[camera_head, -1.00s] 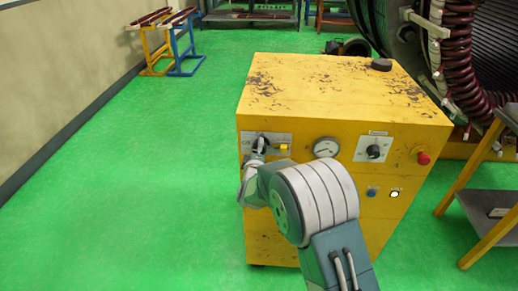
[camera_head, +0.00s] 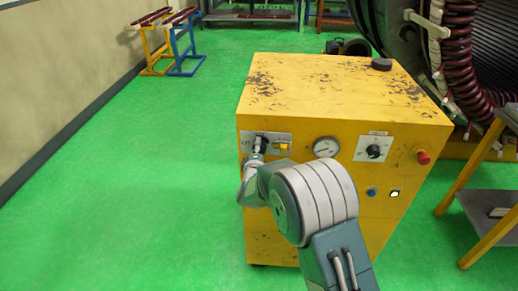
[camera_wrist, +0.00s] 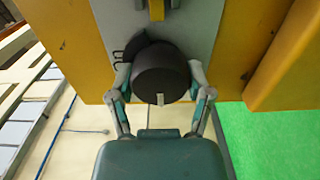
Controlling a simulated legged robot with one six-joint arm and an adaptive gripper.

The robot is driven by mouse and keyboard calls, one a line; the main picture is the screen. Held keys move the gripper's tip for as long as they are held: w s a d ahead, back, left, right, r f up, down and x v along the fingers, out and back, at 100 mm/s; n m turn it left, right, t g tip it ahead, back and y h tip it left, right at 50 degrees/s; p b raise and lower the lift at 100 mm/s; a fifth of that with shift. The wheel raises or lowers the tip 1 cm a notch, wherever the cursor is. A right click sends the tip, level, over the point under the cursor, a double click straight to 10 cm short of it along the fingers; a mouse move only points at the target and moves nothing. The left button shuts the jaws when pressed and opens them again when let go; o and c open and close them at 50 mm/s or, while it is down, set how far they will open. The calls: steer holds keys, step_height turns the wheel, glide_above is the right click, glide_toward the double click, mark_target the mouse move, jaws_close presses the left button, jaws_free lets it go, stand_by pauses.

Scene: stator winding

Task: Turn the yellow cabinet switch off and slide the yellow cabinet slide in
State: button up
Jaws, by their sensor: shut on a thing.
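The yellow cabinet (camera_head: 345,105) stands ahead of me with its control panel facing me. Its switch, a round black knob, sits on a grey plate at the panel's left end. In the wrist view the knob (camera_wrist: 162,72) fills the space between my fingers, and a white mark shows on its lower edge. My gripper (camera_wrist: 160,85) is shut on the knob from both sides. The yellow slide (camera_head: 284,147) is on the same plate, right of the switch. Part of it also shows at the top of the wrist view (camera_wrist: 157,10). My wrist partly hides the switch in the head view.
A gauge (camera_head: 326,147), a second black knob (camera_head: 373,152) and a red button (camera_head: 423,157) lie further right on the panel. A yellow-framed shelf (camera_head: 488,205) stands at the right. The green floor (camera_head: 150,200) at the left is clear.

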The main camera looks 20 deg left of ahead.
steer(key=o, duration=0.8)
steer(key=shift+a, duration=0.15)
steer(key=o, duration=0.3)
steer(key=shift+a, duration=0.1)
steer(key=shift+o, duration=0.2)
steer(key=shift+w+a+f, duration=0.1)
steer(key=shift+a+f, duration=0.05)
steer(key=shift+a, duration=0.05)
steer(key=shift+d, duration=0.3)
steer(key=shift+s+d, duration=0.15)
steer(key=shift+s, duration=0.15)
steer(key=v, duration=1.1)
steer(key=shift+s, duration=0.15)
